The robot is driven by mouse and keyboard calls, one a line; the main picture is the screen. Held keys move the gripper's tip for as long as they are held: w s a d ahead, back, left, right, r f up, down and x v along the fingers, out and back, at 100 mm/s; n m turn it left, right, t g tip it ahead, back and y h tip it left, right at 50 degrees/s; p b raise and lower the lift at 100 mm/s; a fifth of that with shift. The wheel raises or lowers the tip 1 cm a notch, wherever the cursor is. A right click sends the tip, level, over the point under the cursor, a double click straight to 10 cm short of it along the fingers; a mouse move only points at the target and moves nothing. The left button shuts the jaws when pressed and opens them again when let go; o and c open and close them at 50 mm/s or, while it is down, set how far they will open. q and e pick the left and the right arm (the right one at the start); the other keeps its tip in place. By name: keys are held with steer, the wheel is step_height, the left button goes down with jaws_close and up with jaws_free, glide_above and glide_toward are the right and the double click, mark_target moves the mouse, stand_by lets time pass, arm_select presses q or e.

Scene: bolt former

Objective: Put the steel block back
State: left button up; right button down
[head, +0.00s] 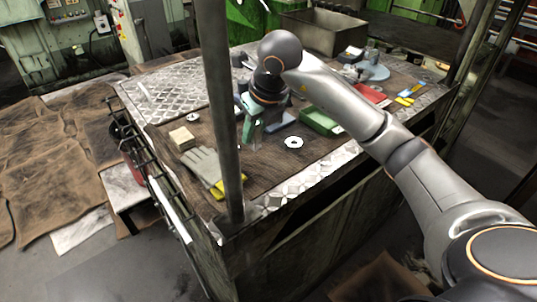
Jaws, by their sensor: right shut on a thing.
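My right arm reaches in from the right over the workbench (255,165). Its gripper (250,132) points down above the dark mat in the middle of the bench. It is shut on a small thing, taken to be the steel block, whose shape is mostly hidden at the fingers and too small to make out. I cannot tell whether it touches the mat. My left gripper is not in view.
A pale block (182,138), gloves (205,167) and a white ring (293,142) lie near the gripper. A green tray (320,121) and red tray (368,95) are to the right. A post (219,100) stands in front.

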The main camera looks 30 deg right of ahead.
steer(key=f, duration=0.1)
steer(key=s+d+f, duration=0.1)
steer(key=d+f, duration=0.1)
steer(key=shift+s+d+f, duration=0.25)
steer(key=shift+s+f, duration=0.1)
step_height(320, 180, down, 3)
steer(key=shift+s+r, duration=0.1)
steer(key=shift+f, duration=0.2)
steer(key=shift+f, duration=0.2)
steer(key=c, duration=0.7)
jaws_free()
steer(key=shift+r, duration=0.1)
